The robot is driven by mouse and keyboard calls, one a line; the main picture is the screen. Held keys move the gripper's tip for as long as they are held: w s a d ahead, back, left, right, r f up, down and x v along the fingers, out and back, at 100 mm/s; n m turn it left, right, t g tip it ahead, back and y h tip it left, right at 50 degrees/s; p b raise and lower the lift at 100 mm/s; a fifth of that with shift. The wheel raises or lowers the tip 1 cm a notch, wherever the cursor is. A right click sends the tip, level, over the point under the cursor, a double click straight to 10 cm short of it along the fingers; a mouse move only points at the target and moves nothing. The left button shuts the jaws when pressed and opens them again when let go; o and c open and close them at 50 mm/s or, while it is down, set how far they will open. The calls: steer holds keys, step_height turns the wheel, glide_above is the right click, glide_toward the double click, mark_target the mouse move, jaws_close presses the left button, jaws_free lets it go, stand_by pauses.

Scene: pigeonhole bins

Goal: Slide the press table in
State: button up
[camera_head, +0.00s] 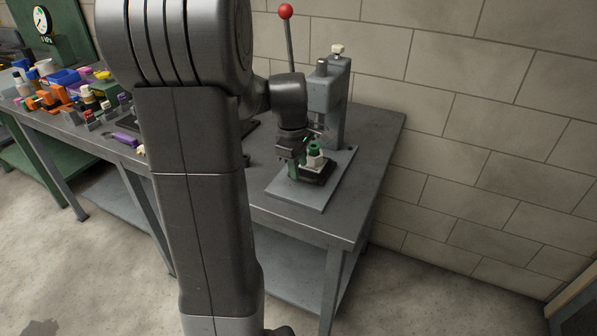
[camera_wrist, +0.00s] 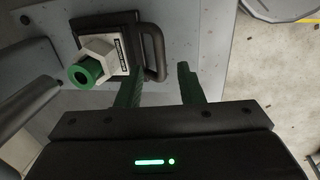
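The press (camera_head: 328,100) stands on a grey plate on the workbench, its lever up with a red ball knob (camera_head: 286,11). Its black press table (camera_head: 318,174) carries a white block with a green ring-shaped piece (camera_head: 314,148). In the wrist view the white block (camera_wrist: 101,52) and green piece (camera_wrist: 85,72) sit on the table, and a dark loop handle (camera_wrist: 158,50) sticks out from its side. My gripper (camera_wrist: 158,78) is open and empty, one green finger on each side of the handle's line. Whether the fingers reach around the handle I cannot tell. In the head view my gripper (camera_head: 291,160) is beside the table.
The workbench (camera_head: 375,140) has clear room right of the press. A block wall (camera_head: 470,110) rises behind it. Several coloured parts and bins (camera_head: 60,88) crowd the bench at left. A purple-handled tool (camera_head: 126,139) lies near the front edge.

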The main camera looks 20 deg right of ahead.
mark_target(306, 176)
steer(key=shift+w+d+f, duration=0.1)
steer(key=shift+d+f, duration=0.05)
steer(key=shift+f, duration=0.65)
steer(key=shift+w+d+f, duration=0.1)
steer(key=shift+f, duration=0.7)
jaws_close()
steer(key=shift+w+d+r, duration=0.15)
steer(key=shift+w+d, duration=0.2)
steer(key=shift+w+d+p, duration=0.45)
steer(key=shift+w+d, duration=0.35)
steer(key=shift+d, duration=0.15)
jaws_free()
steer(key=shift+a, duration=0.1)
step_height(306, 176, up, 13)
steer(key=s+a, duration=0.1)
steer(key=shift+s+a+r, duration=0.2)
steer(key=shift+s+a, duration=0.15)
steer(key=shift+a, duration=0.05)
